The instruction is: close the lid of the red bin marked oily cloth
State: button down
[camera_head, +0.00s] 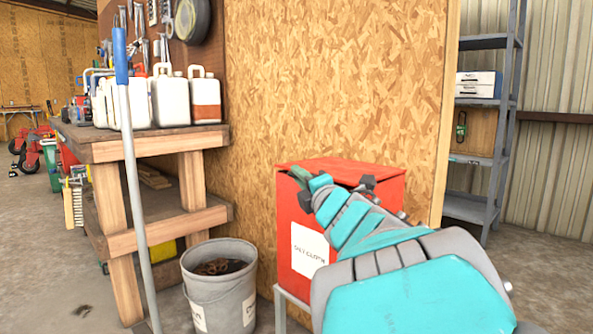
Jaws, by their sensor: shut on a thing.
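The red bin (308,217) stands against the chipboard wall, with a white label reading "OILY CLOTH" on its front. Its red lid (345,168) lies low over the top, close to level. My arm reaches in from the lower right and covers much of the bin's front and right side. My gripper (302,178) is at the lid's front left part and is shut on the lid. The exact grip is small and partly hidden by my wrist. I cannot tell whether the lid's front edge touches the rim.
A grey bucket (220,285) with dark contents stands on the floor left of the bin. A wooden workbench (160,145) holds several white jugs. A blue and grey pole (135,170) rises in front of it. Grey metal shelving (480,160) stands behind at right.

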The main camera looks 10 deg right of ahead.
jog(key=shift+f+b, duration=0.3)
jog(key=shift+f, duration=0.7)
jog(key=c, duration=1.2)
grip_release()
jog(key=shift+o, duration=0.2)
jog(key=shift+r, duration=0.2)
